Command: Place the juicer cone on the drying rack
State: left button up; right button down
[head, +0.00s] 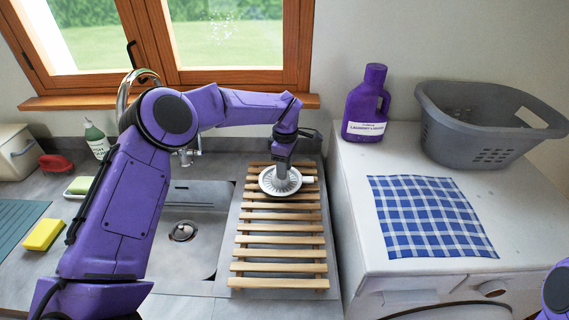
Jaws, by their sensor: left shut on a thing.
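The drying rack (280,254) is a set of wooden slats lying on the counter to the right of the sink. The juicer cone (269,184) is a round white-grey piece with a ribbed rim, at the far part of the rack. My left gripper (282,168) points down from above and is shut on the juicer cone, hiding its middle. The cone appears at or just above the slats; I cannot tell whether it touches them. My right gripper is out of view; only a bit of my right arm shows at the lower right edge.
The sink (190,262) with its tap is left of the rack. A yellow sponge (43,234) and a green-white bottle (97,141) are farther left. On the white machine at right are a purple detergent bottle (364,105), a grey basket (480,140) and a checked cloth (430,217). The near slats are clear.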

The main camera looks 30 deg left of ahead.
pick_arm(q)
jog(key=shift+s, duration=0.1)
jog(key=o, duration=1.2)
jog(key=shift+w+d+f, duration=0.1)
jog(key=shift+w+f, duration=0.1)
jog(key=shift+w, duration=0.15)
jog(key=shift+s+r, duration=0.2)
jog(key=r, duration=0.4)
jog(key=r+b, duration=0.1)
jog(key=r, duration=0.3)
jog(key=r+b, duration=0.1)
jog(key=r, duration=0.3)
jog(key=shift+w, duration=0.25)
jog(key=shift+f, duration=0.1)
